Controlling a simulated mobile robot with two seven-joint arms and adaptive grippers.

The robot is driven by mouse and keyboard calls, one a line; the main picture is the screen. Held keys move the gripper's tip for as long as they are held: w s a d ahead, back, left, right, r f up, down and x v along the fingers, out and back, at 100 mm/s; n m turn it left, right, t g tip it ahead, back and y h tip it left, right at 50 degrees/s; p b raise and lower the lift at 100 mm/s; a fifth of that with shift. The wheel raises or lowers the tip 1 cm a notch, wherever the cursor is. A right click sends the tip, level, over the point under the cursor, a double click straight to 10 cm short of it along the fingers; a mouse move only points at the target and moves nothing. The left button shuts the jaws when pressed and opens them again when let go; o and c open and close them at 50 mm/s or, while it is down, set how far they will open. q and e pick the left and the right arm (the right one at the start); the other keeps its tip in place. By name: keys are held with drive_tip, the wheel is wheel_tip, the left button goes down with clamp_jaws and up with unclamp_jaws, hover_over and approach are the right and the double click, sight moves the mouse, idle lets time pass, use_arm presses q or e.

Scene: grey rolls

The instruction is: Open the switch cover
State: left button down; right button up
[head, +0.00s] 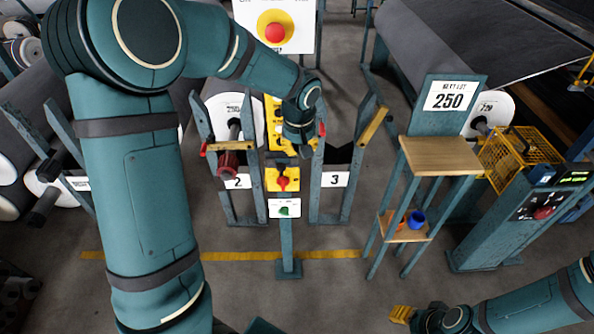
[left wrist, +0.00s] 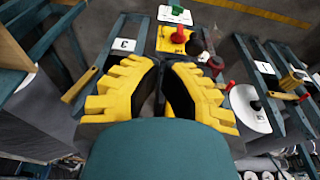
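A yellow switch box (head: 282,179) with a red switch sits on a post between bays 2 and 3. In the left wrist view this box (left wrist: 172,41) is just beyond my fingertips. I cannot clearly tell a separate cover on it. My left gripper (head: 280,127) is above and behind the box in the head view, apart from any visible object. In the left wrist view its yellow fingers (left wrist: 162,68) show a narrow gap with nothing held. My right gripper (head: 401,314) is low at the right, far from the box; its finger gap is unclear.
A white plate with a green button (head: 285,208) is below the switch box. A large red button (head: 275,27) is on a board at the back. A wooden-shelved stand (head: 440,155) and yellow basket (head: 518,156) stand right. Grey rolls flank the bays; front floor is clear.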

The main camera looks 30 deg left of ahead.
sight(298, 173)
use_arm(q)
drive_tip(key=x, duration=0.3)
drive_tip(key=b+x, duration=0.1)
drive_tip(key=x, duration=0.5)
drive_tip(key=shift+a+f, duration=0.35)
drive_tip(key=shift+a, duration=0.05)
drive_tip(key=s+f+b, duration=0.1)
drive_tip(key=b, duration=0.2)
drive_tip(key=s+d+f+b, duration=0.1)
drive_tip(key=f+b, duration=0.1)
drive_tip(key=b, duration=0.1)
drive_tip(key=shift+s+d+f, duration=0.15)
drive_tip(key=shift+d+f, duration=0.05)
drive_tip(key=shift+f, duration=0.05)
drive_tip(key=shift+r, duration=0.15)
